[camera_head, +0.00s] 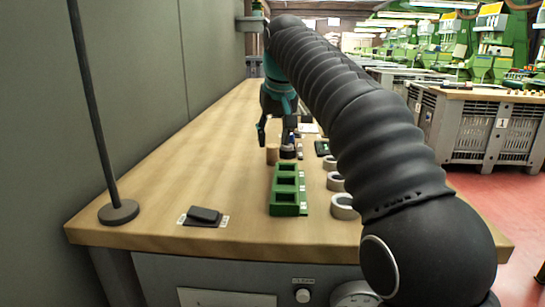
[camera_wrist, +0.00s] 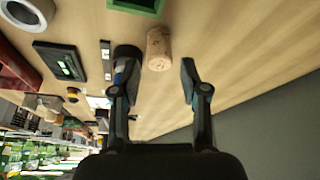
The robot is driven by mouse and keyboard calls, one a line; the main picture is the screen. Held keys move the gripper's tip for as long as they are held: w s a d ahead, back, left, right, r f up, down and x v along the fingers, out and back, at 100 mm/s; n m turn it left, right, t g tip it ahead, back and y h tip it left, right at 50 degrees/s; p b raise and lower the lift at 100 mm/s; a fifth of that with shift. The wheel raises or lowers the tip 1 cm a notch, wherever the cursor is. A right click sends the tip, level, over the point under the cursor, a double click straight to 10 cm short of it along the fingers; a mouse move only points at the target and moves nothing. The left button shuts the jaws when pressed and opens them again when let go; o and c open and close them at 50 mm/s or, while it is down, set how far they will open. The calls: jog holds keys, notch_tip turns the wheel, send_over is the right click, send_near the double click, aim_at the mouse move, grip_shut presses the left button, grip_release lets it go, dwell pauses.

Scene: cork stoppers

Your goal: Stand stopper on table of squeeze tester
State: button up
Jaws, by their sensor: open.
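A light brown cork stopper (camera_head: 272,153) stands on the wooden bench beyond the green tray. It also shows in the wrist view (camera_wrist: 159,48), apart from both fingers and lined up with the gap between them. My gripper (camera_head: 277,132) points down near the stopper, open and empty; its spread fingers show in the wrist view (camera_wrist: 158,78). A dark round piece (camera_head: 287,152) is close to the stopper's right, partly behind a finger in the wrist view (camera_wrist: 127,52). I cannot tell whether it belongs to the squeeze tester.
A green tray with square compartments (camera_head: 288,190) lies nearer on the bench (camera_head: 170,180). Several pale rings (camera_head: 343,206) lie right of it. A small dark device (camera_wrist: 60,62) shows in the wrist view. A black pole base (camera_head: 118,212) stands front left. The bench's left side is mostly clear.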

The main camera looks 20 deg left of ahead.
aim_at(273, 146)
jog(key=b+x, duration=0.1)
jog(key=x, duration=0.3)
jog(key=shift+f, duration=0.15)
jog(key=c, duration=0.6)
jog(key=shift+o, duration=0.2)
